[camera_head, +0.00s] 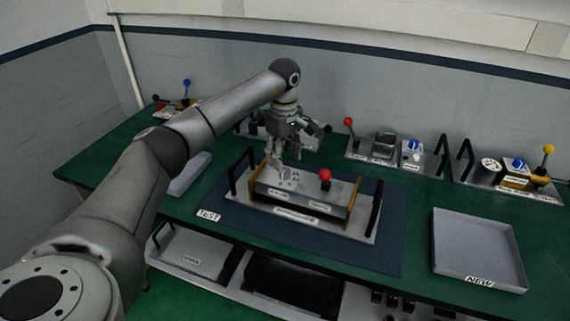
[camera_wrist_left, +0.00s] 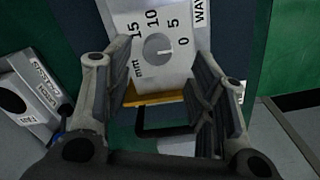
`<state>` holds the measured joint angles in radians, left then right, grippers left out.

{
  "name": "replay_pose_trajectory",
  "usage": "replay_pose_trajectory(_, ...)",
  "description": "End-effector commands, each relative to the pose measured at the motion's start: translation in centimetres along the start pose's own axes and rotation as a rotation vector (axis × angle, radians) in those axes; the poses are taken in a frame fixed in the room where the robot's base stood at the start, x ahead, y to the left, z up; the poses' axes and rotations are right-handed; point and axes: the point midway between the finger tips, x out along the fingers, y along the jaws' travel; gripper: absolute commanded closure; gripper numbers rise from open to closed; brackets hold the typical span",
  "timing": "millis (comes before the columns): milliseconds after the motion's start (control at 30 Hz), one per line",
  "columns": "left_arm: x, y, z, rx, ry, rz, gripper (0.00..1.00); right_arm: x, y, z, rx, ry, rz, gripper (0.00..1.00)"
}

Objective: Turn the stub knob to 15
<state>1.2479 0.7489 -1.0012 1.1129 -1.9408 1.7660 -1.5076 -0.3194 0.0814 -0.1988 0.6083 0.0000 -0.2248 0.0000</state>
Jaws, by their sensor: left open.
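The stub knob (camera_wrist_left: 158,46) is a small round grey knob on a light dial plate (camera_wrist_left: 185,68), which is printed 15, 10, 5, 0 and mm. A pale line on the knob seems to point toward the 0 side. My left gripper (camera_head: 277,163) hangs over the left part of the test module (camera_head: 300,205), close to its dial face. In the left wrist view the gripper (camera_wrist_left: 160,95) is open, with its two fingers apart and the knob in the gap beyond them. I cannot tell whether either finger touches the plate. My right gripper is not in view.
The module has a red ball knob (camera_head: 325,174) and black handles (camera_head: 374,206) at its ends. It sits on a dark blue mat (camera_head: 390,245) labelled TEST. An empty grey NEW tray (camera_head: 478,250) lies to the right. Other modules (camera_head: 385,150) line the back.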

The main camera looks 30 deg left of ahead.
Motion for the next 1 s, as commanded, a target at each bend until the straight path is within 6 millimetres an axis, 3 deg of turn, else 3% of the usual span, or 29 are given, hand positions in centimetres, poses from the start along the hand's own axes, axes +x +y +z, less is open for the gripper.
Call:
replay_pose_trajectory(200,3.2,0.0,0.1,0.001,-0.002,-0.001,0.49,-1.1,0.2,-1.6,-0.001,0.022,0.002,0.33)
replay_pose_trajectory(400,4.5,0.0,0.0,0.000,-0.001,0.001,0.49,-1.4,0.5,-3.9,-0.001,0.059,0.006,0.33)
replay_pose_trajectory(667,4.6,0.1,0.1,0.000,-0.001,0.001,0.50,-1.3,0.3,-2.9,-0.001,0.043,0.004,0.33)
replay_pose_trajectory(1000,4.6,0.1,0.1,0.001,-0.001,0.001,0.94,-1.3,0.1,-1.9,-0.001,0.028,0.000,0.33)
